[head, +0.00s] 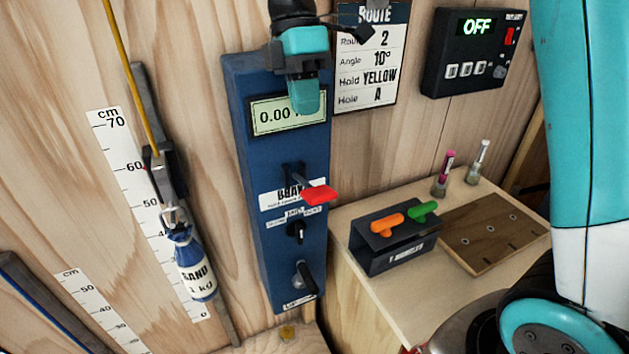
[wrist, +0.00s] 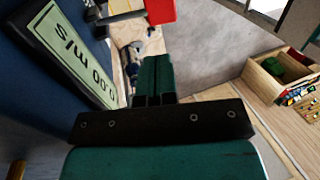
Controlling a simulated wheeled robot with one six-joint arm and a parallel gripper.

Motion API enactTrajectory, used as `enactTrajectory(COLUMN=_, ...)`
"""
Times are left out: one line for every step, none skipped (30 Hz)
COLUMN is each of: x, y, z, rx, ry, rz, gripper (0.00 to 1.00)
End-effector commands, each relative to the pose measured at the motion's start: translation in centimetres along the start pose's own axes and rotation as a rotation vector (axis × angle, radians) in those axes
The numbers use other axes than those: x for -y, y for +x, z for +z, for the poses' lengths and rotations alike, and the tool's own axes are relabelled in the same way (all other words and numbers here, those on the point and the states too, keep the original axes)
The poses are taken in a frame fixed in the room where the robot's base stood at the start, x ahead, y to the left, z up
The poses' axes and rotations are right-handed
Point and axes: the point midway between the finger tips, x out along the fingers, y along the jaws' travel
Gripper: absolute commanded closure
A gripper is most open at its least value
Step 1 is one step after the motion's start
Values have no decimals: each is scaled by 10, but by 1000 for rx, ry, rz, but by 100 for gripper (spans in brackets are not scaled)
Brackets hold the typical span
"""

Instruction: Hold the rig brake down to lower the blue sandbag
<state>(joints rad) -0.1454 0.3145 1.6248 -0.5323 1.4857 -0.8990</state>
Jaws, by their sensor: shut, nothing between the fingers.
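The blue rig panel (head: 256,185) carries a lever marked BRAKE with a red handle (head: 319,195), which sticks out toward me. My gripper (head: 305,108) is shut and empty, above the red handle and in front of the display (head: 270,117). In the wrist view the closed fingertips (wrist: 155,60) point toward the red handle (wrist: 160,11), with a gap between them. The blue and white sandbag (head: 193,262) marked SAND hangs left of the panel, beside a centimetre scale (head: 125,165). Its top is near the 40s marks. A yellow rope (head: 128,65) runs above it.
The display in the wrist view (wrist: 75,45) reads 0.00 m/s. Two smaller controls (head: 296,232) sit below the brake. On the right, a wooden bench (head: 352,222) holds a dark rack (head: 400,258) with orange and green handles. A box reading OFF (head: 470,55) hangs on the wall.

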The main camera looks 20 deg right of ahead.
Motion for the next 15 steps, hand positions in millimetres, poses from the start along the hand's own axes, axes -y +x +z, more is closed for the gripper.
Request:
enactTrajectory(x=-2, y=16, z=0, rx=1, ry=0, rz=0, gripper=100)
enactTrajectory(x=-1, y=22, z=-1, rx=0, ry=0, rz=-1, gripper=100)
enactTrajectory(x=-1, y=30, z=-1, rx=0, ry=0, rz=-1, gripper=100)
enactTrajectory(x=-1, y=37, z=-2, rx=1, ry=-2, rz=-2, gripper=100)
enactTrajectory(x=-1, y=43, z=-2, rx=2, ry=-2, rz=-1, gripper=100)
enactTrajectory(x=0, y=49, z=-2, rx=1, ry=-2, rz=-4, gripper=100)
enactTrajectory(x=0, y=55, z=-2, rx=1, ry=-1, rz=-4, gripper=100)
enactTrajectory(x=0, y=62, z=-2, rx=3, ry=-1, rz=-2, gripper=100)
enactTrajectory(x=1, y=68, z=-2, rx=2, ry=-2, rz=-4, gripper=100)
enactTrajectory(x=1, y=74, z=-2, rx=2, ry=-3, rz=-5, gripper=100)
enactTrajectory(x=1, y=79, z=-2, rx=2, ry=-2, rz=-4, gripper=100)
enactTrajectory(x=1, y=86, z=-1, rx=3, ry=-2, rz=-3, gripper=100)
enactTrajectory(x=2, y=90, z=-1, rx=3, ry=-2, rz=-4, gripper=100)
enactTrajectory(x=1, y=95, z=-1, rx=2, ry=-2, rz=-4, gripper=100)
enactTrajectory(x=2, y=101, z=-1, rx=3, ry=-2, rz=-3, gripper=100)
